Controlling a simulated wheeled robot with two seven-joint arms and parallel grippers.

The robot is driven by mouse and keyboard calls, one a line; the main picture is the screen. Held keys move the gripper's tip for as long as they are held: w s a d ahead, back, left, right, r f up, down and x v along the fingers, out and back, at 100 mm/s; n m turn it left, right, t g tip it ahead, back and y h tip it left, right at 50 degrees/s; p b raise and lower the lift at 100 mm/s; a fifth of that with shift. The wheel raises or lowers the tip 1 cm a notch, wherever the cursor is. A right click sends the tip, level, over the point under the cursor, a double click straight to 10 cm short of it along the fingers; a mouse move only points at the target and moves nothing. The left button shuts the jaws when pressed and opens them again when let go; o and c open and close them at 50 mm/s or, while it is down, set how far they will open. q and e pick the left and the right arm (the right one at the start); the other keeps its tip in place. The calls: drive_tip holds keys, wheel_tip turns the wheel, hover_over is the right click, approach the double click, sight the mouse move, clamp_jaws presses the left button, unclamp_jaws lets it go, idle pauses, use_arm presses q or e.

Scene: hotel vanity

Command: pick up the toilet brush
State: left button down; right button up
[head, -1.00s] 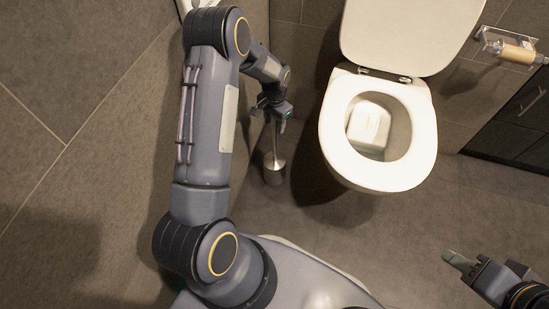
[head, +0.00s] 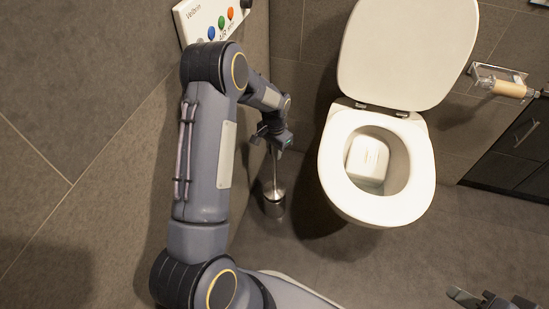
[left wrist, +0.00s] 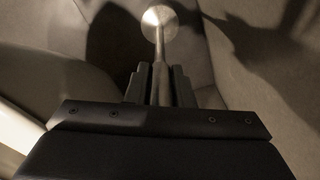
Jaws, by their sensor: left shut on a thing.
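The toilet brush (head: 274,172) is a thin upright metal handle standing at its metal holder (head: 274,207), on the floor between the wall and the toilet. My left gripper (head: 275,147) is shut on the upper part of the handle. In the left wrist view the handle (left wrist: 159,48) runs between the fingers of my left gripper (left wrist: 160,80) to a round pale disc at its far end. The bristles are hidden, and I cannot tell whether the brush is raised in the holder. My right gripper (head: 470,298) is partly cut off at the bottom right, away from the brush.
The white toilet (head: 415,185) stands right of the brush, lid up. A tiled wall (head: 90,110) is close on the left, with a white panel with coloured knobs (head: 205,22). A paper holder (head: 505,85) and dark cabinet (head: 515,145) are at right. Floor in front is clear.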

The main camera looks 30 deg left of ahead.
use_arm(q)
wheel_tip(320, 180, up, 15)
drive_tip(key=p, duration=0.4)
drive_tip(key=c, duration=1.9)
unclamp_jaws()
drive_tip(key=shift+c, duration=0.2)
clamp_jaws()
drive_tip(key=shift+r, duration=0.1)
